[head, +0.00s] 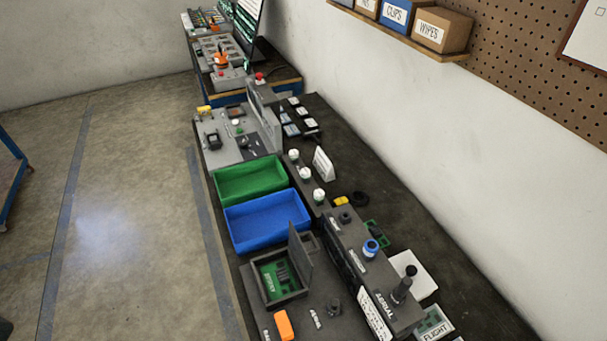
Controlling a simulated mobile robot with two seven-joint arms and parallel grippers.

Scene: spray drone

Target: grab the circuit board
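A green circuit board (279,277) lies inside a dark open box (259,285) on the near part of the workbench. The box's lid (299,258) stands upright at its right side. A second small green board (376,234) lies farther right, behind the dark panel, partly hidden. Neither of my grippers is in view.
A blue bin (233,241) and a green bin (222,194) sit just beyond the box, both empty. An orange block (284,325) lies in front of it. A dark control panel with knobs (345,255) stands to the right.

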